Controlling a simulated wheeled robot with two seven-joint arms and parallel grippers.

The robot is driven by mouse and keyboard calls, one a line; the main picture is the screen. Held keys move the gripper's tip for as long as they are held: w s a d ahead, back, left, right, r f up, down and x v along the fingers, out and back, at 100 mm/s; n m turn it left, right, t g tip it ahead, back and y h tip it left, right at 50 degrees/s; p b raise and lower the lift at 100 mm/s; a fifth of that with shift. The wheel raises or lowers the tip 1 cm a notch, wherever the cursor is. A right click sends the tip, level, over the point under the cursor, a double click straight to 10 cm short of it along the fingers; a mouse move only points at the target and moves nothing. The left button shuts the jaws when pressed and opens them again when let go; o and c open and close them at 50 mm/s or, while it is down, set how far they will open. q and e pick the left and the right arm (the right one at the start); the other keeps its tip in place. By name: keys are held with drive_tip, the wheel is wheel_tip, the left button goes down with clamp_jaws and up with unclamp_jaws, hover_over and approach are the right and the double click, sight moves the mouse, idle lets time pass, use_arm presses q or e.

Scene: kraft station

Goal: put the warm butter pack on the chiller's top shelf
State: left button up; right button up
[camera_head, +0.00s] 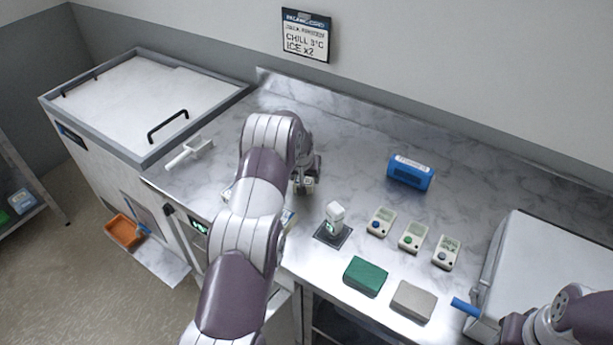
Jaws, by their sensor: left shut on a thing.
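My left arm reaches in from the bottom, and its gripper (306,182) is low over the steel counter. It is shut on a small pale thing, mostly hidden by the jaws; I cannot tell for certain that it is the butter pack. Part of a pale item (288,219) shows at the edge of my left arm, too covered to name. A cabinet front with a lit green display (199,228) is under the counter, partly behind my arm; I cannot tell if it is the chiller. No shelf inside it shows. My right arm is at the bottom right, its gripper out of view.
The counter holds a white scoop (190,153), a blue pack (410,172), a white device on a dark base (334,218), three white button units (411,237), a green block (366,276) and a grey block (413,300). A lidded chest (143,105) stands left, a pale box (545,262) right.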

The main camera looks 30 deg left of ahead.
use_arm(q)
drive_tip(key=shift+w+f, duration=0.1)
drive_tip(key=shift+f, duration=0.8)
drive_tip(key=o, duration=1.3)
drive_tip(key=shift+f, duration=0.15)
